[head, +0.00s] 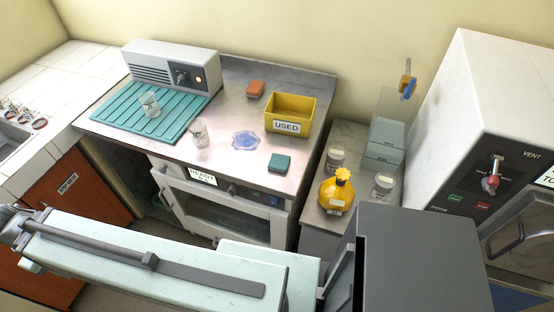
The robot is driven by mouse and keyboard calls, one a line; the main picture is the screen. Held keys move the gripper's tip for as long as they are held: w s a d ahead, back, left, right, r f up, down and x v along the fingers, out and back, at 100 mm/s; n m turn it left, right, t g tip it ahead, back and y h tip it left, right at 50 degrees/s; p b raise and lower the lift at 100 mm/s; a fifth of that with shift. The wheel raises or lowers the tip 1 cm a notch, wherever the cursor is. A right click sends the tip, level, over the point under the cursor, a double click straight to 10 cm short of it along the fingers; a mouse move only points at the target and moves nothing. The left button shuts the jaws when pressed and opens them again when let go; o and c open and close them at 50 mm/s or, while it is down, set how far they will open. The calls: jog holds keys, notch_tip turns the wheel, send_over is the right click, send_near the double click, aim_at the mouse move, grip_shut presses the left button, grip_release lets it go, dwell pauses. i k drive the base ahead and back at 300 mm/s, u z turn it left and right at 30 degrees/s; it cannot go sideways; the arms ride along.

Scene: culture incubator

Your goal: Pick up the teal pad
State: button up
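The teal pad (279,162) is a small, flat, dark teal block. It lies on the metal counter (232,178) near its front right part, below the yellow bin. A larger teal ridged mat (130,112) lies at the left of the same counter. My pale arm crosses the foreground, below and in front of the counter, clear of the pad in the picture. I cannot make out my gripper's fingers in this view.
Another glass (150,105) stands on the mat.

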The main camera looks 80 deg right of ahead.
aim_at(278, 162)
jog(key=z, duration=1.15)
jog(key=k, duration=2.35)
jog(key=z, duration=0.5)
jog(key=i, duration=1)
jog(key=z, duration=0.1)
